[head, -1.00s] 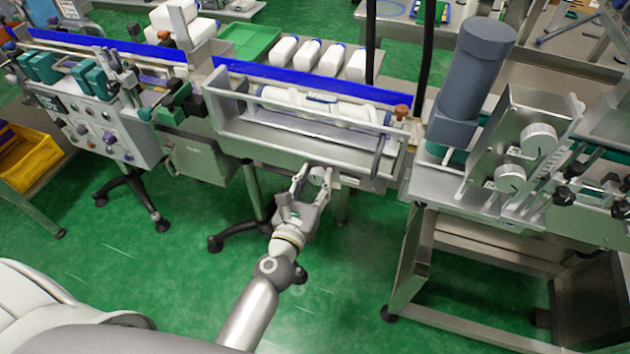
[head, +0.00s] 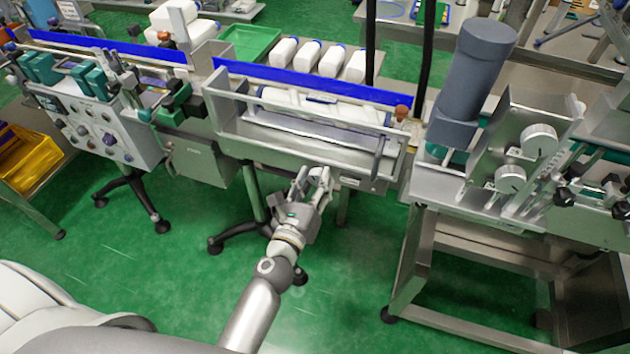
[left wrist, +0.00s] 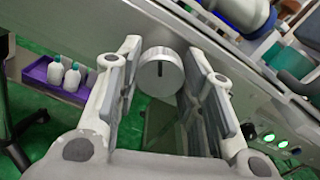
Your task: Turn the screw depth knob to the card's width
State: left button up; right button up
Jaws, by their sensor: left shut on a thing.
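The round silver knob (left wrist: 160,72) with a dark slot-like mark sits on the front of the metal applicator trough. In the left wrist view it is between the two fingers, its mark nearly upright. My left gripper (head: 313,175) is shut on the knob, below the trough's front face. In the head view the fingers largely hide the knob. A small pale plate (head: 349,182) is on the front face just right of the gripper; its writing is too small to read. I cannot make out a card for certain. My right gripper is not in view.
White bottles lie in the trough (head: 230,120) behind its front rail. A grey motor housing (head: 477,75) and two round dials stand at the right. A control panel (head: 105,140) is at the left. Green floor is open below the gripper.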

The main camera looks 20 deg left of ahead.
aim_at(321, 141)
pick_arm(q)
jog(key=o, duration=1)
jog(key=shift+f, duration=0.1)
jog(key=shift+o, duration=0.2)
jog(key=shift+w+r, duration=0.2)
jog(key=shift+r, duration=1.15)
jog(key=shift+s+r, duration=0.1)
jog(key=shift+s, duration=0.15)
jog(key=shift+r, duration=3.6)
